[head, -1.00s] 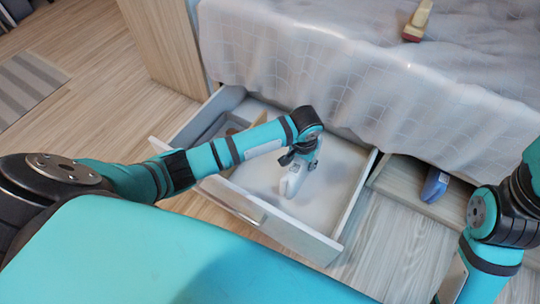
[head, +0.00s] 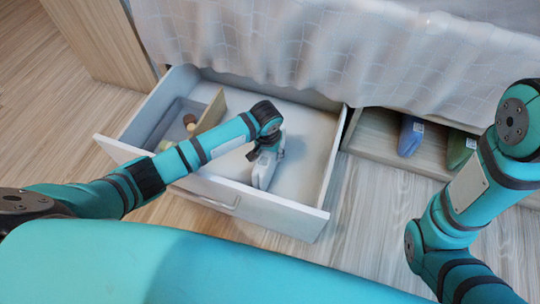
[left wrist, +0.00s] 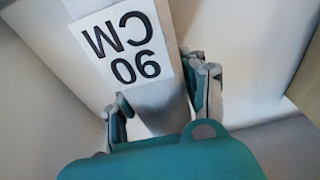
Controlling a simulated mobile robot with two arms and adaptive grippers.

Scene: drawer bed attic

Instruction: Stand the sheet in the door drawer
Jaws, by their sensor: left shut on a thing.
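The sheet is a pale bundle with a white label reading "90 CM". It shows close up in the left wrist view (left wrist: 158,100), between the two fingers of my left gripper (left wrist: 160,102). In the head view the sheet (head: 262,172) is a small pale shape inside the open drawer (head: 255,207), below my left wrist. It looks roughly upright there. My left gripper (head: 268,155) is shut on it, its fingers partly hidden by the wrist. I cannot tell whether the sheet touches the drawer floor. My right arm shows at the right; its gripper is out of view.
The drawer has a divider (head: 212,110) on its left, with small round items (head: 190,121) behind it. A low open compartment (head: 375,140) to the right holds a blue package (head: 410,135) and a green one (head: 460,148). A draped bed cover (head: 300,50) hangs behind the drawer.

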